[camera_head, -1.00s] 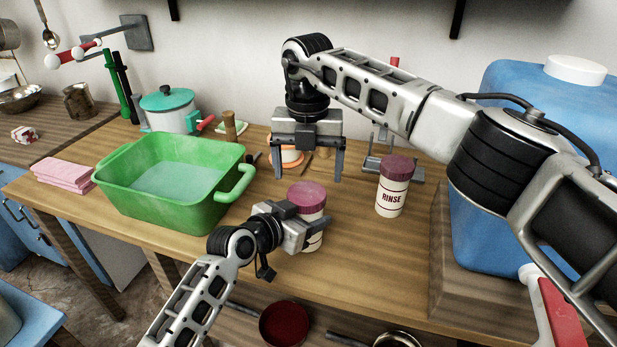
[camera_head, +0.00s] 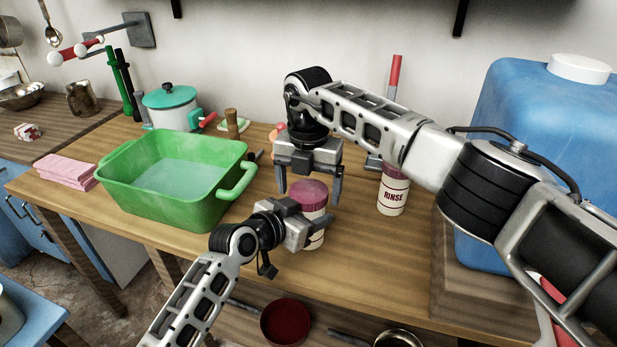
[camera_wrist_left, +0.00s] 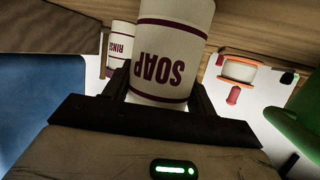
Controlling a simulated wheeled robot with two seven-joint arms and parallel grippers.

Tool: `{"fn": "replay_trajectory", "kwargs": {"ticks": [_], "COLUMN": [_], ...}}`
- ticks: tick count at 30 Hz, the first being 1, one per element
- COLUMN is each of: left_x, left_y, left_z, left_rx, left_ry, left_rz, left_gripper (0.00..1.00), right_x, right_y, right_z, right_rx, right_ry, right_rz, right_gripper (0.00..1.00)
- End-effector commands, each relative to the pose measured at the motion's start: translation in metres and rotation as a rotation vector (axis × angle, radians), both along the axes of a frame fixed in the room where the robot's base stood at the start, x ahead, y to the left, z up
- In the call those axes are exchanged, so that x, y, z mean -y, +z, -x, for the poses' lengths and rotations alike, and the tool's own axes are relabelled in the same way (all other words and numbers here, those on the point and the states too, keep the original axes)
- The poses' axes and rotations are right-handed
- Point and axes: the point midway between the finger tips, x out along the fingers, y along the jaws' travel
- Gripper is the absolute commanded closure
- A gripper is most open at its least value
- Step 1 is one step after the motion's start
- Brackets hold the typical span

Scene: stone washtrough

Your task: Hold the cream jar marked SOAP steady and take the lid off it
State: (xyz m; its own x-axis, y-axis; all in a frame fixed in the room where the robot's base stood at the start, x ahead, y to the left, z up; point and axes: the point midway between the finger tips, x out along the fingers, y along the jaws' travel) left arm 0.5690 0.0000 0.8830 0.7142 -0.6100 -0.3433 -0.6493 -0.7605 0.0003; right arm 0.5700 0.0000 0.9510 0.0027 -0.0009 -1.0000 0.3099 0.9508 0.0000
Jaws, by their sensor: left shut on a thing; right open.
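The cream SOAP jar (camera_head: 314,222) stands upright on the wooden table with its maroon lid (camera_head: 308,193) on. My left gripper (camera_head: 306,229) is shut on the jar's body from the left. In the left wrist view the SOAP jar (camera_wrist_left: 172,50) appears upside down between the fingers, its lettering readable. My right gripper (camera_head: 309,196) is open and points down just above the jar, its fingers on either side of the lid. Whether a finger touches the lid cannot be told. The jar's lettering is hidden in the head view.
A green basin (camera_head: 170,205) of water sits to the left. A large blue container (camera_head: 530,115) stands at the right. The table's front edge is near the jar.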

Motion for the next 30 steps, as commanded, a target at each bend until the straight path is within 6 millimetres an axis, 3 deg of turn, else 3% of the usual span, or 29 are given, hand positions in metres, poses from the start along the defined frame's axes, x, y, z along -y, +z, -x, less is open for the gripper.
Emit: {"fn": "replay_trajectory", "kwargs": {"ticks": [5, 10, 14, 21, 29, 30], "left_x": [0.0001, 0.0001, 0.0001, 0.0, 0.0, 0.0], "left_y": [0.0012, 0.0012, 0.0012, 0.0011, 0.0011, 0.0011], "left_z": [-0.0003, -0.0004, -0.0004, -0.0003, -0.0003, -0.0004], "left_rx": [0.002, 0.002, 0.002, 0.002, 0.002, 0.002], "left_ry": [0.0, 0.0, 0.0, 0.0, 0.001, 0.001], "left_rz": [0.002, 0.002, 0.002, 0.001, 0.0, 0.0], "left_gripper": [1.0, 1.0, 1.0, 1.0, 1.0, 1.0], "right_x": [-0.0002, -0.0003, -0.0003, -0.0004, -0.0007, -0.0007], "right_y": [-0.0001, 0.0, 0.0003, 0.0003, 0.0003, 0.0003], "right_z": [0.0002, 0.0002, 0.0002, 0.0006, 0.0007, 0.0007], "right_rx": [0.0, 0.0, 0.0, -0.002, -0.002, -0.002], "right_ry": [0.001, 0.001, 0.022, 0.279, 0.294, 0.293], "right_rz": [0.0, 0.0, 0.0, 0.0, 0.0, 0.0], "right_gripper": [0.14, 0.6, 0.61, 0.61, 0.61, 0.28]}}
